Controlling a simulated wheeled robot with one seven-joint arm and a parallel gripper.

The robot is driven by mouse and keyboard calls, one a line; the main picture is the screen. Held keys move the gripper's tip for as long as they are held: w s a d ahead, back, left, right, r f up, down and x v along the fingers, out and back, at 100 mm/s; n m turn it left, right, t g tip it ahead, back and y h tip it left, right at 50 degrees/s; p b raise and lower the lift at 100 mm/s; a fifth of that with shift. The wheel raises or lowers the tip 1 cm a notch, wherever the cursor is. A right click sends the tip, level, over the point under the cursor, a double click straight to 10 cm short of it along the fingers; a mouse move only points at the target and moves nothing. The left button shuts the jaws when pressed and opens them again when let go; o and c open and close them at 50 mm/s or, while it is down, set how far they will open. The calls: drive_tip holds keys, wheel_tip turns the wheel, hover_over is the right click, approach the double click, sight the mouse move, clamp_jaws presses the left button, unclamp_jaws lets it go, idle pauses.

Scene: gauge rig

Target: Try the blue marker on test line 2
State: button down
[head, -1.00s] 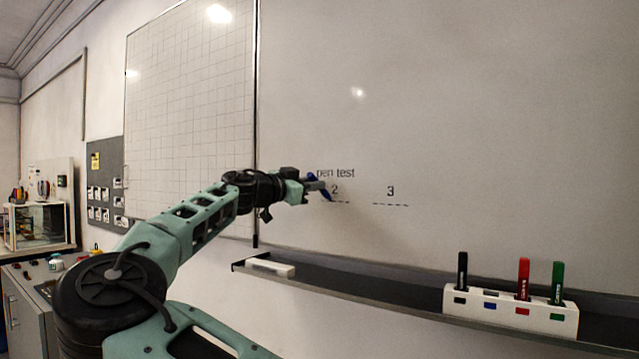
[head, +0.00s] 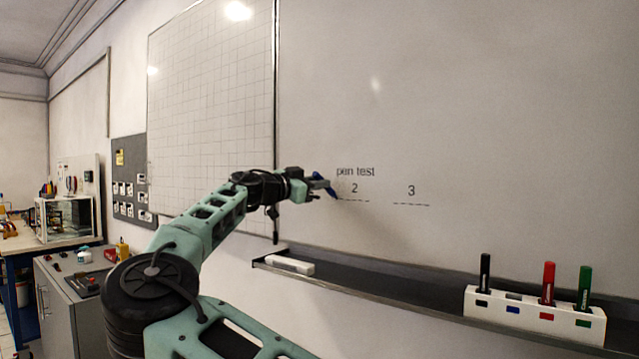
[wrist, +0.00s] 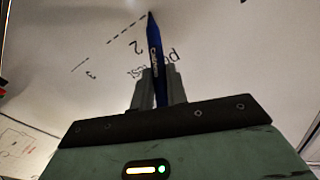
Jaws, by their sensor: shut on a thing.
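My gripper (head: 322,186) is shut on the blue marker (head: 332,187) close to the whiteboard. In the wrist view the blue marker (wrist: 154,48) stands between the two grey fingers (wrist: 158,75), its tip pointing at the board. The tip is by the left end of the dashed test line 2 (head: 354,199); that line also shows in the wrist view (wrist: 127,28). I cannot tell if the tip touches the board. I see no blue stroke on the line. The gripper hides the area left of line 2 in the head view.
Test line 3 (head: 411,205) is to the right. A marker rack (head: 535,316) on the dark tray (head: 400,297) holds black, red and green markers; its blue-labelled slot is empty. A white block (head: 290,266) lies at the tray's left end.

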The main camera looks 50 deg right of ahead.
drive_tip(key=s+b+v, duration=0.1)
drive_tip(key=b+v, duration=0.1)
drive_tip(key=v, duration=0.4)
drive_tip(key=shift+s+r, duration=0.2)
drive_tip(key=shift+s, duration=0.15)
drive_tip(key=shift+a, duration=0.1)
drive_tip(key=shift+s+a+b, duration=0.1)
drive_tip(key=shift+a+b, duration=0.5)
drive_tip(key=shift+a, duration=0.8)
